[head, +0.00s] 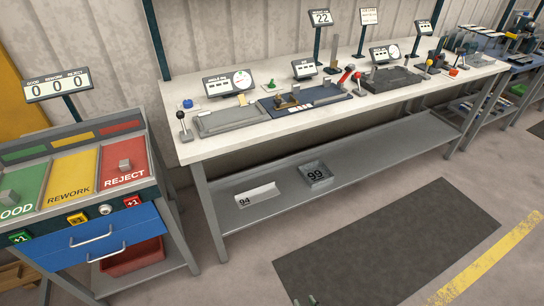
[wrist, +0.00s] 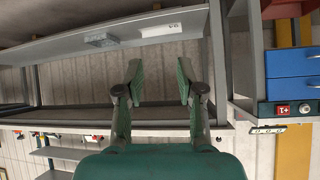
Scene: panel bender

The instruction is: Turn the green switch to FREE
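A small green part (head: 272,85), likely the green switch, stands on the white workbench (head: 225,147) in the head view, just right of the first display. It is too small to read any label or tell which way it points. My gripper (wrist: 160,82) shows in the wrist view with its two green fingers apart and nothing between them. It is away from the green part, which does not show in the wrist view. My gripper is not in the head view.
A sorting stand (head: 165,208) with GOOD, REWORK and REJECT trays is at the left. A black-knobbed lever (head: 181,117), a blue button (head: 187,104) and a red-handled lever (head: 345,77) stand on the bench. A shelf (head: 350,165) runs below. The dark floor mat (head: 385,240) is clear.

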